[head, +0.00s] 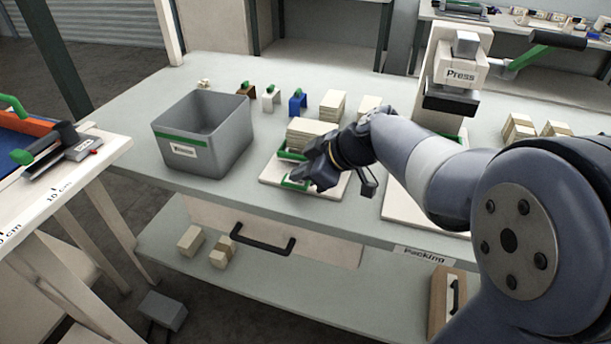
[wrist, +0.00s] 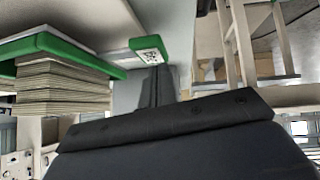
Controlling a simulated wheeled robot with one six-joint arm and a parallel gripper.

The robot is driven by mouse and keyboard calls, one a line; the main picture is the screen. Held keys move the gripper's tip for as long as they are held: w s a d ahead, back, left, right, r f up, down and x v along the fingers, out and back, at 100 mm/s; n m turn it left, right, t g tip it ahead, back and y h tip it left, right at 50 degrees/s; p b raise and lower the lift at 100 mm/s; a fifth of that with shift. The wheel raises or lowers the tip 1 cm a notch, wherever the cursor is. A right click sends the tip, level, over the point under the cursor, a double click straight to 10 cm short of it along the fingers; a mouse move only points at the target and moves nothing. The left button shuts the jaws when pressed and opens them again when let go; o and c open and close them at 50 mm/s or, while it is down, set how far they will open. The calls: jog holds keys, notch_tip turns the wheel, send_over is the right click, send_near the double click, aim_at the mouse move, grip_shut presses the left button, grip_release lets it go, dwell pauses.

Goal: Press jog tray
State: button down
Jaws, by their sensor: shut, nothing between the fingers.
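The jog tray (head: 272,172) is a pale board with green edge pieces on the packing bench. A stack of brown-grey sheets (head: 310,135) sits at its back within a green guide. The stack also shows at the left of the wrist view (wrist: 62,85). My gripper (head: 300,176) is shut and empty, low over the front of the tray. A green block with a patterned label (wrist: 148,50) is right at the fingertips in the wrist view (wrist: 156,82). I cannot tell whether they touch. My gripper hides part of the tray's right side.
A grey bin (head: 215,135) with a label stands left of the tray. Small brown, white and blue blocks and further stacks stand behind. The press (head: 458,75) stands at the right, behind my arm. A drawer (head: 270,225) is below the bench top.

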jog(key=v, duration=1)
jog(key=shift+r, duration=0.6)
jog(key=shift+w+r, duration=0.1)
